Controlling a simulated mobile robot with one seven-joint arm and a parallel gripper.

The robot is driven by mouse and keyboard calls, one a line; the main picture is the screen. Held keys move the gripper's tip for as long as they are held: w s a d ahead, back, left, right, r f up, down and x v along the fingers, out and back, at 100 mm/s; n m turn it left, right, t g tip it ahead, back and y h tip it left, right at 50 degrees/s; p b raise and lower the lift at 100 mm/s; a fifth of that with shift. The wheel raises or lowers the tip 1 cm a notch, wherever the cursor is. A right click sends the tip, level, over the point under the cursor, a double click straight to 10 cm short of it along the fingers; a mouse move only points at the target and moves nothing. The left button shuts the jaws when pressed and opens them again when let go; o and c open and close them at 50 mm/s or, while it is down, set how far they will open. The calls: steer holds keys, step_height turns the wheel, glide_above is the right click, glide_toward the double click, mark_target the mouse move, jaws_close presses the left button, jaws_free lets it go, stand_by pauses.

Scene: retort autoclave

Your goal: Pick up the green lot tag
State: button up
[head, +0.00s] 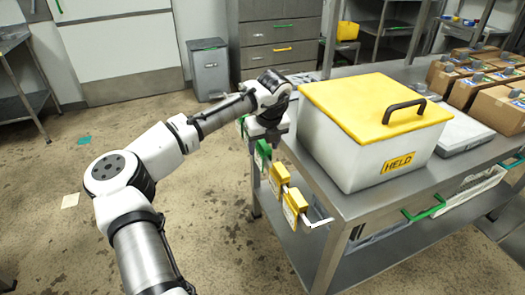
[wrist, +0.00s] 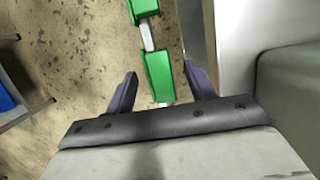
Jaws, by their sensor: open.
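Two green lot tags hang on a rail along the left edge of the steel table. In the wrist view, one green tag (wrist: 159,76) lies between the spread fingers of my open gripper (wrist: 160,70), with a gap on each side. The other green tag (wrist: 143,9) is farther up the rail, partly cut off by the frame. In the head view a green tag (head: 263,153) shows just below my gripper (head: 266,137). The gripper is empty; its exact height over the tag is hard to tell.
Two yellow tags (head: 279,180) (head: 295,204) hang nearer on the same rail. A white bin with a yellow lid (head: 372,99), labelled HELD, stands on the steel table (head: 345,205) close to my gripper. Cardboard boxes (head: 497,108) are at right. Floor left of the table is open.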

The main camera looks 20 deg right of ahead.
steer(key=shift+x, duration=1.6)
steer(key=shift+c, duration=0.3)
steer(key=c, duration=1)
steer(key=shift+s+r, duration=0.1)
